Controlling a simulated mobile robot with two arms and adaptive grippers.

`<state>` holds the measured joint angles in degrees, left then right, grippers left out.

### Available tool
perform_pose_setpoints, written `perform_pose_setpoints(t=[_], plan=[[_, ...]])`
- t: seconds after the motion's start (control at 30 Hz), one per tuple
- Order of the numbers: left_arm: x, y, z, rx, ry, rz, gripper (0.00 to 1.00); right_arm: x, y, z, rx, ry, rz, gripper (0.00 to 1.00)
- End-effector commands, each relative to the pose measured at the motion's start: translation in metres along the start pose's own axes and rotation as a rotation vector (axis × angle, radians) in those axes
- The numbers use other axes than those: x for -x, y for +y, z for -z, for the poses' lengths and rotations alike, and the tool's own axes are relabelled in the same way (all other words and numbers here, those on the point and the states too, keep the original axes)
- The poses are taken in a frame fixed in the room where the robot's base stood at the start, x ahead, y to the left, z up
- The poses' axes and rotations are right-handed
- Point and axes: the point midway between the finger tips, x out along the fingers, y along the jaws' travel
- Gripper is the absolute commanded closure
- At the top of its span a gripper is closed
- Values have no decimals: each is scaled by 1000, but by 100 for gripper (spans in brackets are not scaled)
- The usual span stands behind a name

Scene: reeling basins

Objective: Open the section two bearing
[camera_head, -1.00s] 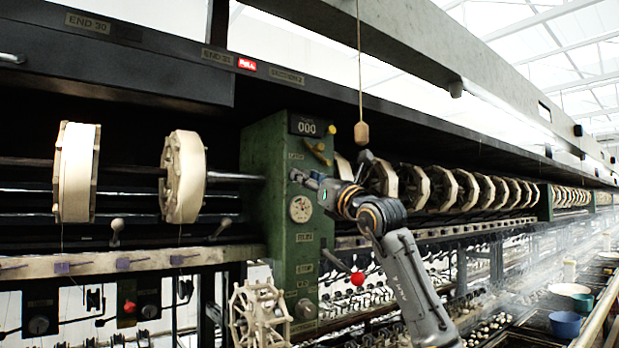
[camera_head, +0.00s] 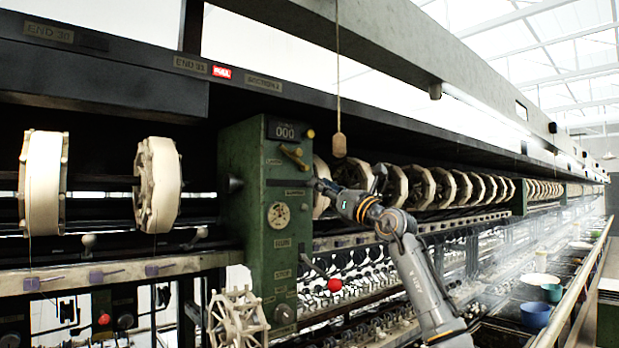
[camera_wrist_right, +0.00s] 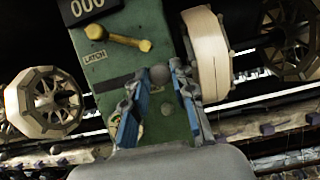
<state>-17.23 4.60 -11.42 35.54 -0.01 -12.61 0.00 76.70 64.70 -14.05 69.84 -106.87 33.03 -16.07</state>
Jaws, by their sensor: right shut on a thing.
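The green section housing (camera_head: 262,225) stands left of centre in the head view, with a counter reading 000 and a yellow latch handle (camera_head: 293,157) set at a slant. The handle also shows in the wrist view (camera_wrist_right: 118,39), beside a LATCH label. My right gripper (camera_head: 321,185) is at the housing's right edge, below the latch. In the wrist view its blue-padded fingers (camera_wrist_right: 154,76) are on either side of a grey ball knob (camera_wrist_right: 159,75), and it is shut on it. The knob's stem is mostly hidden. My left gripper is out of view.
Pale reels (camera_head: 158,185) flank the housing on both sides. A red-knobbed lever (camera_head: 334,285) sticks out lower down. A wooden pull (camera_head: 339,145) hangs on a cord above my right arm. Basins (camera_head: 535,314) lie along the right bench.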

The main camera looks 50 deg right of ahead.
Motion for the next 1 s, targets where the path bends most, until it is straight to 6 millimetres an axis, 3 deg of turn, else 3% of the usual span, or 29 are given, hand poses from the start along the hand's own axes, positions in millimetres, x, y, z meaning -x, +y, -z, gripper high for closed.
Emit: perform_pose_setpoints(t=[0.37, 0.4, 0.47, 0.83, 1.0], plan=[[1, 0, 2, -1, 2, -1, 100, 0, -3, 0, 0, -1, -1, 100], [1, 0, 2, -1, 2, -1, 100, 0, -3, 0, 0, -1, -1, 66], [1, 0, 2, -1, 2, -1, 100, 0, -3, 1, 0, -1, -1, 54], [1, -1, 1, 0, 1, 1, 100, 2, -3, 1, 1, 0, 0, 53], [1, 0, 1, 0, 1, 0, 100, 14, -5, 3, 3, 2, 2, 53]])
